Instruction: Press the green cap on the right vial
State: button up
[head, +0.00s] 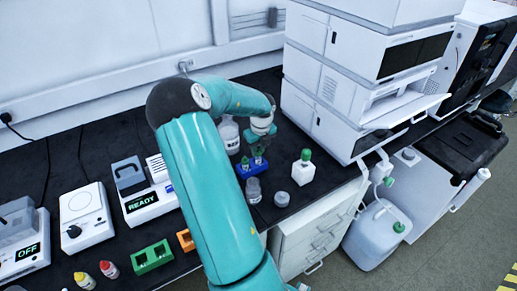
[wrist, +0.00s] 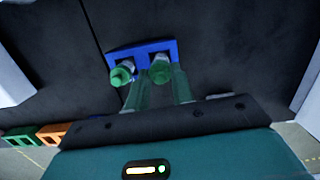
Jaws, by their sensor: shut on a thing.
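A small blue rack (wrist: 170,44) holds two vials with green caps. In the wrist view the left vial's green cap (wrist: 122,74) is outside my fingers. The right vial's green cap (wrist: 160,70) is between the tips of my gripper (wrist: 159,76), which is shut on it. In the head view the blue rack (head: 246,172) stands on the black bench below my gripper (head: 260,147). The vials show there only as small green shapes, and my fingers partly hide them. I cannot tell how far down the right cap sits.
A clear bottle (head: 229,135) stands behind the rack. A small jar (head: 253,191), a grey lid-like disc (head: 282,199) and a white green-capped bottle (head: 302,172) stand near it. Green (head: 152,258) and orange (head: 185,240) racks are at front left. White instrument stacks (head: 330,95) rise at right.

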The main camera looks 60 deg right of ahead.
jog(key=o, duration=1.5)
jog(key=shift+r, duration=0.1)
jog(key=shift+r, duration=3.4)
grip_shut()
jog(key=shift+f, duration=1.25)
